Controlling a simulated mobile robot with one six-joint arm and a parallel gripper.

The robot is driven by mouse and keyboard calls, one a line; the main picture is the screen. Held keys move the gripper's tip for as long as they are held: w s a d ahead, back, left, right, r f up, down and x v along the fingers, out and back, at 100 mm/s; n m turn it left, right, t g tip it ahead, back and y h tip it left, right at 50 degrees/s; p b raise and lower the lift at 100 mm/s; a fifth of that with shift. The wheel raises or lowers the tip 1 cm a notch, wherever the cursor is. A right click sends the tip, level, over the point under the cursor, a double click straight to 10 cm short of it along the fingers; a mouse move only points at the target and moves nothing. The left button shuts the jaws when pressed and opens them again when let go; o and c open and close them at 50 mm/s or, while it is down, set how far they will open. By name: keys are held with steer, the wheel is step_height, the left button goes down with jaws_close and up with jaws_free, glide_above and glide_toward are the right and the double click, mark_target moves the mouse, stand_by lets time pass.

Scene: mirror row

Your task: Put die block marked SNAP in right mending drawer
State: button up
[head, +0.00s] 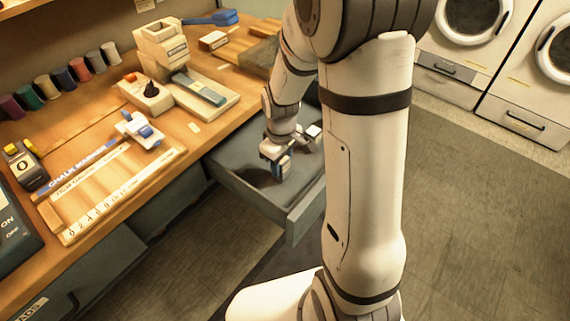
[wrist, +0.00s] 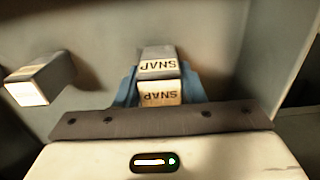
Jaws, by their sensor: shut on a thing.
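The die block marked SNAP (wrist: 160,93) shows its lettering on two faces in the wrist view. My gripper (wrist: 158,82) is shut on it, with a blue finger on each side. In the head view my gripper (head: 277,162) is down inside an open grey drawer (head: 300,213) under the workbench. The drawer's floor and walls (wrist: 215,35) surround the block in the wrist view. I cannot tell whether the block touches the drawer floor. My own arm hides part of the drawer in the head view.
A second block (wrist: 40,80) with a pale end face is at the left in the wrist view. The wooden workbench (head: 160,205) holds a press (head: 165,45), thread spools (head: 63,78) and a ruler board (head: 115,195). Washing machines (head: 470,20) stand at the back right. Floor right of my arm is clear.

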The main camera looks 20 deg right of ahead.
steer(key=shift+f, duration=0.5)
steer(key=shift+f, duration=0.2)
steer(key=o, duration=1.1)
steer(key=shift+r, duration=0.1)
